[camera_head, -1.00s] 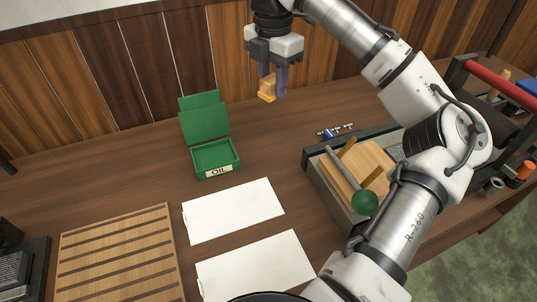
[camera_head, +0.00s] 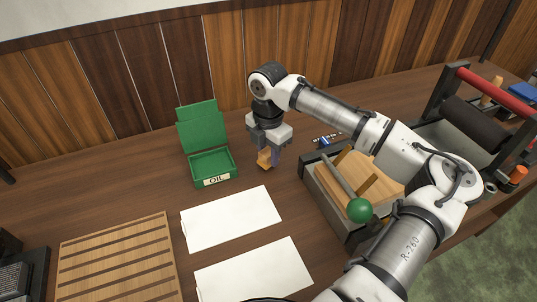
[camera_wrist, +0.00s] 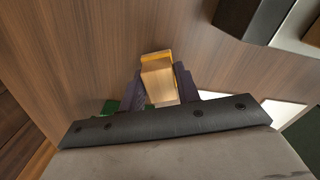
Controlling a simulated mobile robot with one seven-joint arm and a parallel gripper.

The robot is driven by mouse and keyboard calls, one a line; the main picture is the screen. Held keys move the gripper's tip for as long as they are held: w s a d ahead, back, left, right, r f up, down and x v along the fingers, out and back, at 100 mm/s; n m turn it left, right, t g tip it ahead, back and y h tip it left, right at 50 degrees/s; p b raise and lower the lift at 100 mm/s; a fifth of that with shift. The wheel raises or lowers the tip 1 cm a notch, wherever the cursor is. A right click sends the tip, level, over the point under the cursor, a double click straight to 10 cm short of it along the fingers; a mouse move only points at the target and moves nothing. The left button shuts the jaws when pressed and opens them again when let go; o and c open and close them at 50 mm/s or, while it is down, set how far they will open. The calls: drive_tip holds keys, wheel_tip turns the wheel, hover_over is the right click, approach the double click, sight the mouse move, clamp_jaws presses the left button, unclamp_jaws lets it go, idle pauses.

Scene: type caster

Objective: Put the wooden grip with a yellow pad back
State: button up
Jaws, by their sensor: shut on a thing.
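The wooden grip with a yellow pad (camera_head: 264,158) is between the fingers of my gripper (camera_head: 265,155). In the wrist view the pale wooden block (camera_wrist: 158,82) and its yellow pad (camera_wrist: 184,82) show between the two dark purple fingers. My gripper is shut on it and points down, close to the table, between the green box and the grey-framed wooden block. I cannot tell whether the grip touches the table.
An open green box labelled OIL (camera_head: 213,165) stands left of my gripper. White sheets (camera_head: 230,217) and a slatted wooden rack (camera_head: 118,258) lie nearer. A grey-framed device with a green ball (camera_head: 360,210) stands to the right. A small blue item (camera_head: 326,141) lies behind it.

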sight(269, 151)
drive_tip(key=shift+f, duration=0.7)
drive_tip(key=shift+f, duration=0.1)
drive_tip(key=o, duration=0.9)
wheel_tip(269, 151, up, 12)
drive_tip(key=shift+r+b, duration=0.15)
drive_tip(key=shift+b, duration=0.45)
